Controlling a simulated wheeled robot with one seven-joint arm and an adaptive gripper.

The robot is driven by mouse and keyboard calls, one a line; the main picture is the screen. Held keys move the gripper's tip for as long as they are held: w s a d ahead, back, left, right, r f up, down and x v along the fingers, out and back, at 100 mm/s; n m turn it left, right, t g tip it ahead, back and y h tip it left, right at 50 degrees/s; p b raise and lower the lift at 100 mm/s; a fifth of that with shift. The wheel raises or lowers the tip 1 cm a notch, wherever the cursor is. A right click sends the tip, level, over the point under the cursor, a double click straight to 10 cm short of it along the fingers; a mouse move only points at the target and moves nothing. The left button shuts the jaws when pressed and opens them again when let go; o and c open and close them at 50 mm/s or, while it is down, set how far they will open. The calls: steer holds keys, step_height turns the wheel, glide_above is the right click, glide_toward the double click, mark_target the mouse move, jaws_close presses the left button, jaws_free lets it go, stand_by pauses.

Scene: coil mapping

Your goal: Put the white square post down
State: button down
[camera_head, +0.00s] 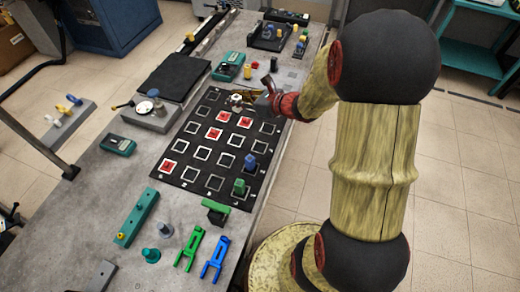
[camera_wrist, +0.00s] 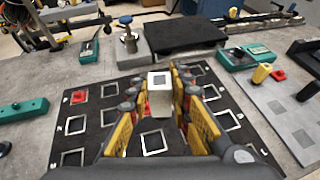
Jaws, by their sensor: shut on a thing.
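The white square post (camera_wrist: 160,97) stands roughly upright between the yellow and black fingers of my gripper (camera_wrist: 158,88). My gripper is shut on it from both sides. In the head view the post is a small white shape (camera_head: 236,99) at the tip of my gripper (camera_head: 246,98), over the far part of the black mat (camera_head: 172,179). The mat also shows in the wrist view (camera_wrist: 98,128), with white square outlines. I cannot tell whether the post's foot touches the mat; my gripper hides part of it.
Red squares (camera_head: 214,133) mark some mat cells. Blue (camera_head: 249,163) and green (camera_head: 239,187) pieces stand at the mat's near right. A black plate (camera_head: 175,76), a grey block with a round knob (camera_head: 153,112) and teal boxes (camera_head: 117,145) lie around the mat.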

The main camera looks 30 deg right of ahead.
steer(key=s+d+f+n+g+y, duration=0.1)
steer(key=s+d, duration=0.4)
steer(key=s, duration=0.5)
steer(key=s+d+f+n+g+y, duration=0.1)
steer(key=s+d+n+y, duration=0.1)
steer(key=s+d, duration=0.6)
steer(key=w+a+f+b, duration=0.2)
steer(key=w+a+f, duration=0.1)
steer(key=f, duration=0.1)
steer(key=w+a+f+b, duration=0.3)
steer(key=f, duration=0.1)
steer(key=w+a+f+b, duration=0.3)
steer(key=f, duration=0.2)
steer(key=shift+w+a+f, duration=0.1)
steer(key=shift+w, duration=0.25)
steer(key=shift+t, duration=0.3)
steer(key=c, duration=2.1)
jaws_free()
steer(key=shift+f, duration=0.15)
steer(key=o, duration=0.5)
steer(key=shift+c, duration=0.2)
